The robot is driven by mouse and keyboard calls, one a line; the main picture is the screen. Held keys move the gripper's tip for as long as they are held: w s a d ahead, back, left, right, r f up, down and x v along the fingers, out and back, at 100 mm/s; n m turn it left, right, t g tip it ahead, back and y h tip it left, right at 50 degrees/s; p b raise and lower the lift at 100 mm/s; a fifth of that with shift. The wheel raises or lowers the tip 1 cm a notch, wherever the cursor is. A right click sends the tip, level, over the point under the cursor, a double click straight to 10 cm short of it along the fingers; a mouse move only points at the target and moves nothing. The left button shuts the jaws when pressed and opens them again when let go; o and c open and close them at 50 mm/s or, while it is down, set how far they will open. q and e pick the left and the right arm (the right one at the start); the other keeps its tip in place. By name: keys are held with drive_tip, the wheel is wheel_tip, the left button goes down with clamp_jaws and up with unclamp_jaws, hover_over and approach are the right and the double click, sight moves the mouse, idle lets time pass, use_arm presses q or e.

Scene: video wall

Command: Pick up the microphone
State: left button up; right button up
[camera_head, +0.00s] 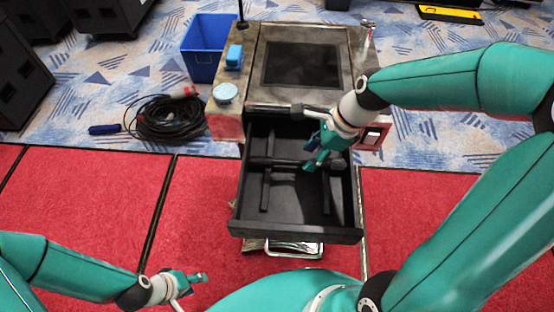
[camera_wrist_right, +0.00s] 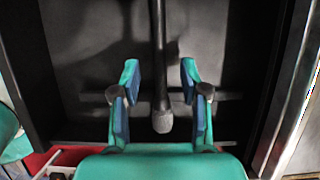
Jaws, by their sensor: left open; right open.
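The black microphone (camera_head: 287,162) with a grey head lies crosswise in the open black drawer (camera_head: 290,226), across dark bars. In the right wrist view the microphone (camera_wrist_right: 160,62) runs down the middle, its grey head towards my gripper's palm. My right gripper (camera_head: 316,152) is over the drawer at the microphone's head end. In the wrist view its open fingers (camera_wrist_right: 160,72) are on both sides of the handle, with a gap on each side. I cannot tell its height exactly. My left gripper (camera_head: 194,285) is open and empty over the red floor at lower left, away from the drawer.
The drawer comes out of a cabinet (camera_head: 360,45) with a dark top panel. A blue sponge-like block (camera_head: 234,57) and a light-blue round object (camera_head: 225,93) sit on its left side. A blue bin (camera_head: 202,62) and a coiled black cable (camera_head: 168,121) are on the floor.

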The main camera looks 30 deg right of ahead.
sight(298, 163)
drive_tip(key=shift+x, duration=1.4)
drive_tip(key=shift+d, duration=0.15)
clamp_jaws()
drive_tip(key=shift+r, duration=0.1)
